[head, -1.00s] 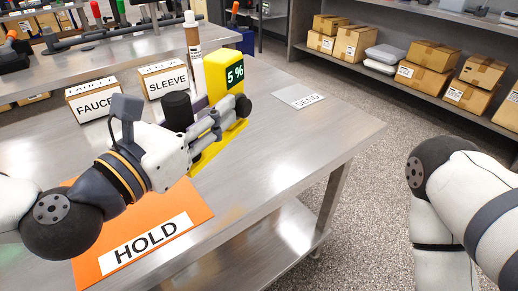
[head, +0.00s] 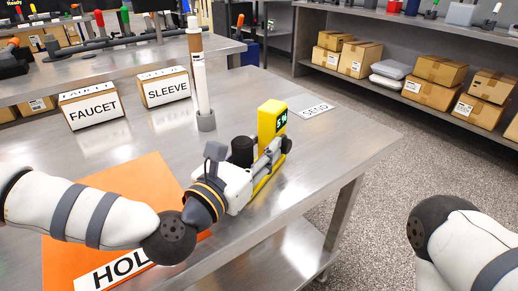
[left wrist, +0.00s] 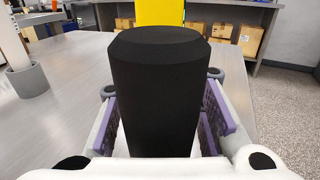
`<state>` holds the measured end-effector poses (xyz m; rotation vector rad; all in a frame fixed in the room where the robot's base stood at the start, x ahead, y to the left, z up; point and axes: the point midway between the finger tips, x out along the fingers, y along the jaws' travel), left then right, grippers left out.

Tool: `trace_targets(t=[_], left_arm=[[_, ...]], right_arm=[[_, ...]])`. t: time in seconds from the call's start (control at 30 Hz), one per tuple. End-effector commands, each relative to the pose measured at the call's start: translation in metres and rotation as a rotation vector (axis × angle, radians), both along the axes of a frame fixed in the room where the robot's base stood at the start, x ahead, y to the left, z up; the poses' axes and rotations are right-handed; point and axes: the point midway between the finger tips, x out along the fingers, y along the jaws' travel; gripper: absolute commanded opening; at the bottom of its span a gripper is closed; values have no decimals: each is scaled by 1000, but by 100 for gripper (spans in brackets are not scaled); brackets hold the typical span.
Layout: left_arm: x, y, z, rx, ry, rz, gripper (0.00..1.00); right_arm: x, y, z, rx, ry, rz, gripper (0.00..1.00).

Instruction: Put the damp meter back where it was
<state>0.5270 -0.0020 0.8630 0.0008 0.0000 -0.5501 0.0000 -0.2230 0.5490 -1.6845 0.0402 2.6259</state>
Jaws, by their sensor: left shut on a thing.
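The damp meter (head: 268,125) is yellow and upright, with a "5 %" display, and a black cylindrical part stands beside its yellow upright. My left gripper (head: 268,158) is shut on the black cylindrical part, which shows large between the fingers in the left wrist view (left wrist: 165,90). The yellow upright shows behind it there. The meter is over the metal table (head: 325,150), right of the orange HOLD mat (head: 120,190) and near the SEND card (head: 317,109). I cannot tell whether its base touches the table. My right gripper is not in view.
A post stand with a white tube (head: 201,85) is behind and left of the meter. Boxes marked FAUCET (head: 92,106) and SLEEVE (head: 165,88) stand at the back. Bare table lies around the meter, and the table's right edge is close.

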Motion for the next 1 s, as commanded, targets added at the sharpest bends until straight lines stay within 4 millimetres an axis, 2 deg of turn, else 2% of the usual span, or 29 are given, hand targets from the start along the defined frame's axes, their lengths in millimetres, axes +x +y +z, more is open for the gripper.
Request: trace_targets(t=[0.13,0.17,0.2,0.23,0.5,0.6,0.67,1.0], left_arm=[[0,0,-5,-1,2,0,0],[0,0,-4,0,1,0,40],[0,0,-4,0,1,0,49],[0,0,-4,0,1,0,53],[0,0,-3,0,0,0,53],[-1,1,3,1,-2,0,53],[-10,6,0,0,2,-1,53],[-81,50,-1,-1,4,2,53]], right_arm=[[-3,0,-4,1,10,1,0],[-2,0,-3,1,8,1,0],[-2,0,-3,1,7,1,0],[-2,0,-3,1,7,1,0],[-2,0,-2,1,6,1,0],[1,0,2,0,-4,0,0],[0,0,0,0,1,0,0],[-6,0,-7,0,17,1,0]])
